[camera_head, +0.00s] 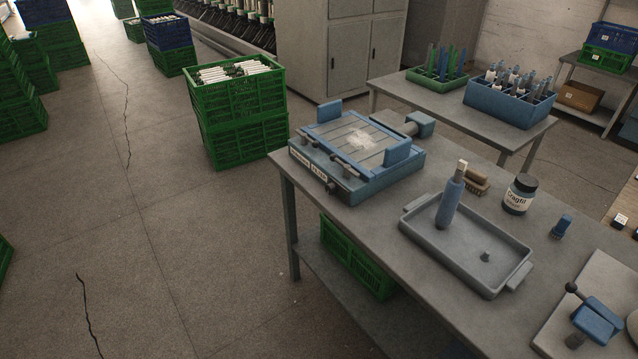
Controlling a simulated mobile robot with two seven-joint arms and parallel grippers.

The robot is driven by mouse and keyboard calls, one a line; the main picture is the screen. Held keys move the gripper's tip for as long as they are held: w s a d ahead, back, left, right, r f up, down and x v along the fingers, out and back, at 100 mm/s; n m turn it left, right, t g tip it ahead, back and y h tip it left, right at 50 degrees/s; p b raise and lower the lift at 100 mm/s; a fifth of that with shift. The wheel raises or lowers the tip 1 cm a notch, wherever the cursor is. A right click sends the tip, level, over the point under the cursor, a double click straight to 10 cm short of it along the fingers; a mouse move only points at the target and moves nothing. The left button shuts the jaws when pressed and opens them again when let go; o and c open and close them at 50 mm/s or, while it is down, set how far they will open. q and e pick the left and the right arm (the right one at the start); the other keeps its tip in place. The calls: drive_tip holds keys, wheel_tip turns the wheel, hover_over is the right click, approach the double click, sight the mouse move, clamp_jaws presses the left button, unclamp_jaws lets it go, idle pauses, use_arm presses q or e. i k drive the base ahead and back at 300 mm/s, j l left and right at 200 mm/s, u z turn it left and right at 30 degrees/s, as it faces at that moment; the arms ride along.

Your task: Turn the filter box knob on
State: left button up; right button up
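A blue-grey box (392,186) with a slatted top sits at the far left end of the grey workbench. I take it to be the filter box. A whitish patch of lint or dust lies on its slats. A pale label is on its front face, and a small dark knob (331,187) sticks out low on that face. Dark levers or handles lie along the front top edge. The knob is too small to tell its setting. Neither of my grippers is in view.
On the workbench (385,235) stand a grey tray (470,270) with a blue bobbin (449,203), a brush (476,183), a labelled jar (519,194) and a blue clamp-like device (595,320). Green crates (240,140) stand on the floor behind it. The floor at left is open.

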sight(331, 189)
drive_tip(key=i+j+z, duration=0.1)
drive_tip(key=j, duration=0.25)
drive_tip(key=i+j+z, duration=0.1)
drive_tip(key=i+j, duration=0.3)
drive_tip(key=j, duration=0.25)
drive_tip(key=i+j+z, duration=0.15)
drive_tip(key=j, duration=0.2)
drive_tip(key=i+j+z, duration=0.1)
drive_tip(key=j, duration=0.3)
